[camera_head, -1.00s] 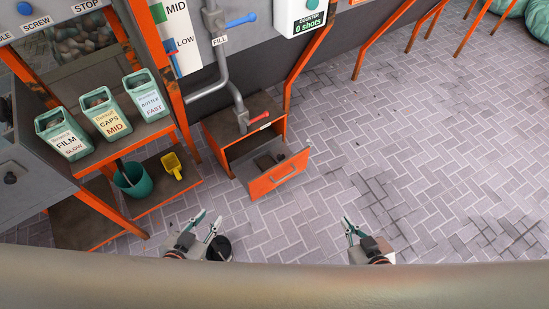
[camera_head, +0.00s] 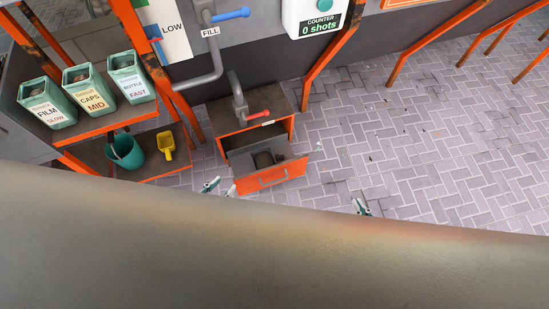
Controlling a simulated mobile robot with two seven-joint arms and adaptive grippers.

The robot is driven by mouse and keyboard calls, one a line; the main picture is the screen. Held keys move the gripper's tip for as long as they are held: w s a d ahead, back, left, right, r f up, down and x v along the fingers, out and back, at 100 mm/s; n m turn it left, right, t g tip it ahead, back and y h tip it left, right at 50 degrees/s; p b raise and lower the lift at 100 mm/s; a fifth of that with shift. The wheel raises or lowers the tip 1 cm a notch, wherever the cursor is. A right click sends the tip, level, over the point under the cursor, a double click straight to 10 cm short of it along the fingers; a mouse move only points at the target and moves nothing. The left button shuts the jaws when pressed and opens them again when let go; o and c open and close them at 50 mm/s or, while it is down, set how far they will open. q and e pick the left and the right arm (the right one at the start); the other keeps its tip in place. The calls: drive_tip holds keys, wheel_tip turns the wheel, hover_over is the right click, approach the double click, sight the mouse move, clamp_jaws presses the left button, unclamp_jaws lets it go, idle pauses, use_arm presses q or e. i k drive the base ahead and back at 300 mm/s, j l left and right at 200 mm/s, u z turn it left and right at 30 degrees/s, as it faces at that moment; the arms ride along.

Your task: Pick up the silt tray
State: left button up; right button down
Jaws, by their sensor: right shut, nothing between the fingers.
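An orange-fronted drawer (camera_head: 270,178) stands open from a low cabinet (camera_head: 222,120), with a dark lump inside. It may be the silt tray; no label for that shows. My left gripper (camera_head: 220,187) is at the drawer's left front corner, its fingertips apart; I cannot tell whether it touches the drawer. My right gripper (camera_head: 360,206) is shut and empty, to the right of the drawer front and apart from it. Both wrists are hidden behind a large blurred surface across the bottom.
Labelled green bins (camera_head: 90,90) sit on an orange rack at left, with a teal bucket (camera_head: 127,152) and yellow scoop (camera_head: 166,145) below. The brick floor (camera_head: 430,150) at right is open.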

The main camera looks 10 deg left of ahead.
sight(263, 158)
drive_tip(key=i+l+u, duration=0.1)
drive_tip(key=l, duration=0.3)
drive_tip(key=i+l+u, duration=0.1)
drive_tip(key=i+l, duration=0.15)
drive_tip(key=i+l+u, duration=0.1)
drive_tip(key=l, duration=0.4)
drive_tip(key=i+l+u, duration=0.1)
drive_tip(key=l, duration=0.35)
drive_tip(key=i+l+u, duration=0.1)
drive_tip(key=l, duration=0.3)
drive_tip(key=i, duration=0.05)
